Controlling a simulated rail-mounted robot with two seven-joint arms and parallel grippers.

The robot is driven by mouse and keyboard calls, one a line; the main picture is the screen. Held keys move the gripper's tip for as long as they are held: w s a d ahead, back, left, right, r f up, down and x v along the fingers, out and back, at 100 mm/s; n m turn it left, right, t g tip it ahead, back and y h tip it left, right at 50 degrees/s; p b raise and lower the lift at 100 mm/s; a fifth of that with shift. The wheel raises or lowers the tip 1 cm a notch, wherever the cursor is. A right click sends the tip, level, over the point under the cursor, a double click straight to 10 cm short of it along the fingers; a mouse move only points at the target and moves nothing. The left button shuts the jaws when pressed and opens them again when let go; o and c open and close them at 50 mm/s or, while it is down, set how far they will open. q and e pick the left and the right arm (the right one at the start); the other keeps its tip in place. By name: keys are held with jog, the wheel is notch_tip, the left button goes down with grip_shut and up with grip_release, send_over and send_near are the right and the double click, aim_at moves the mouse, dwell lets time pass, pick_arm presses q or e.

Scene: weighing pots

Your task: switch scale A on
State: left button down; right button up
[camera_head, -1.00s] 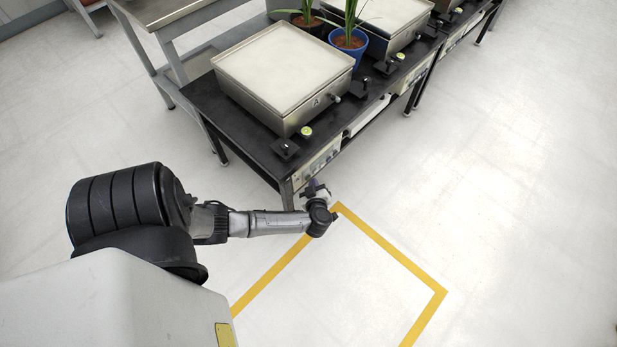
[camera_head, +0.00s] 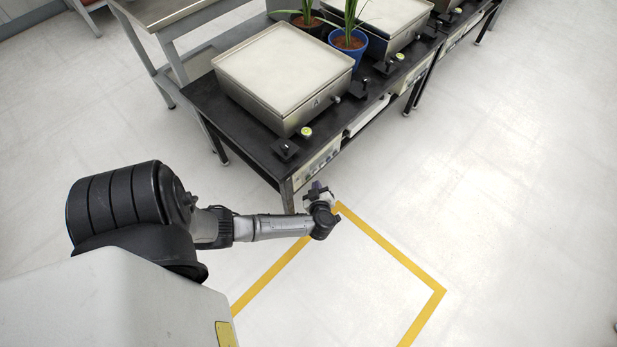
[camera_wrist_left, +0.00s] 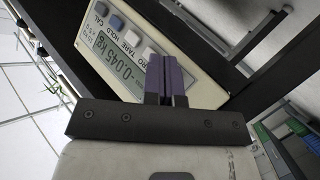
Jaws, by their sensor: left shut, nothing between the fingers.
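Scale A (camera_head: 283,65) has a pale square top and a metal body marked A, and stands on the black bench. Its control panel (camera_head: 316,165) is on the bench's front edge. In the left wrist view the panel (camera_wrist_left: 208,92) shows a row of buttons and a display (camera_wrist_left: 120,70) reading about -0.045 kg. My left gripper (camera_head: 316,187) is just in front of the panel's lower left part. Its purple fingers (camera_wrist_left: 167,60) are shut and empty, over the panel near the button row; contact cannot be told. They hide part of the panel. My right gripper is not in view.
A plant in a blue pot (camera_head: 348,48) and one in a dark pot (camera_head: 307,22) stand behind scale A. A second scale (camera_head: 385,18) is further along the black bench (camera_head: 238,128). The floor in front, with yellow lines (camera_head: 390,246), is clear.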

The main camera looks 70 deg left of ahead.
pick_arm(q)
jog(key=w+d+p, duration=0.1)
jog(key=w+d, duration=0.1)
jog(key=d, duration=0.3)
jog(key=shift+w+d, duration=0.25)
dwell(0.8)
